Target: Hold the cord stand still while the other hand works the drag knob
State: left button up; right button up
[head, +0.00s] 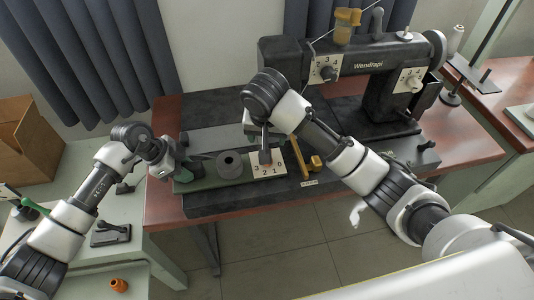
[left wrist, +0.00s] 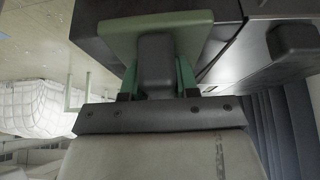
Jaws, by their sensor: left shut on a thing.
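The cord stand has a flat green base (head: 208,183) on the dark sewing-machine bed, with a round dark spool-like part (head: 230,164) on it. My left gripper (head: 173,165) is shut on the stand's left end. In the left wrist view its green fingers (left wrist: 157,82) close on both sides of a dark grey block (left wrist: 155,52) under the green base. My right gripper (head: 264,150) is above the numbered plate, reaching down to it. The drag knob is hidden there, and its jaws are unclear.
A black sewing machine (head: 365,58) stands behind my right arm, with dials on its body. A yellow bracket (head: 300,158) is right of the numbered plate. A cardboard box (head: 28,138) is at the left. An orange spool (head: 119,285) and a dark tool (head: 110,234) lie on the left side table.

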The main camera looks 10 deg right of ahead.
pick_arm(q)
jog(key=o, duration=1.2)
jog(key=shift+r, duration=0.1)
pick_arm(e)
jog(key=shift+r, duration=0.1)
